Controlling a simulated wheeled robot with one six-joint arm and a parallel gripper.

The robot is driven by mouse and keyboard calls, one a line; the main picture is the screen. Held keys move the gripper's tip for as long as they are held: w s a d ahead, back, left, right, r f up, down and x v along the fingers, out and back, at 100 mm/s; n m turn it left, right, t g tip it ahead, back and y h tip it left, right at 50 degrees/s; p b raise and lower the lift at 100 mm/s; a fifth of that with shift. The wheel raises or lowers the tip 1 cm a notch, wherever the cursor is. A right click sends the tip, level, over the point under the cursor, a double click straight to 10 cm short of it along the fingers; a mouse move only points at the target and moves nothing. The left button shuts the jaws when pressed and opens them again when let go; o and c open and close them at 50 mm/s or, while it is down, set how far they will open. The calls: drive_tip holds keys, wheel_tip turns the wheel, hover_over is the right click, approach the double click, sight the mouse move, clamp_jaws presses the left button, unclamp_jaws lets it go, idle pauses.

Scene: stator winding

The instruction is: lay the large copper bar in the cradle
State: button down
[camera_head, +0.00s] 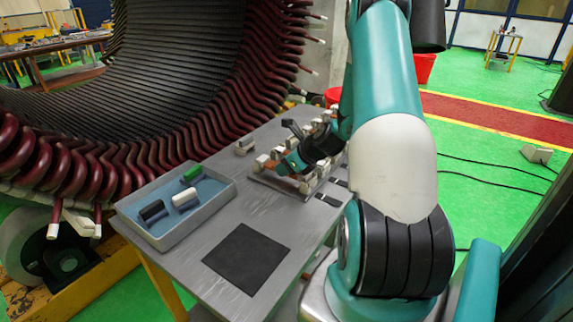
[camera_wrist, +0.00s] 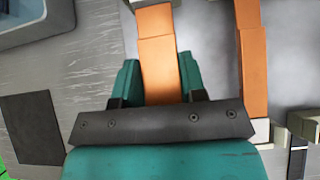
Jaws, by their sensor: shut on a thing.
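My gripper (camera_wrist: 160,78) is shut on a wide copper bar (camera_wrist: 157,45), with one teal finger on each side of it. The bar's far end is beside pale blocks at the top edge of the wrist view. I cannot tell whether it rests on them. A second, narrower-looking copper bar (camera_wrist: 250,60) lies to the right, with a pale block by its near end. In the head view my gripper (camera_head: 286,166) is low over a fixture plate with pale blocks, apparently the cradle (camera_head: 262,179). My arm hides part of it there.
A black mat (camera_head: 246,259) lies flat in front. A small pale block (camera_head: 244,146) stands behind. The large stator with dark red coils (camera_head: 180,140) borders the table.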

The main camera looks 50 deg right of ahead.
drive_tip(key=c, duration=0.6)
unclamp_jaws()
drive_tip(key=v, duration=1.7)
drive_tip(key=shift+r+b, duration=0.2)
drive_tip(key=shift+b, duration=0.15)
drive_tip(key=shift+s, duration=0.1)
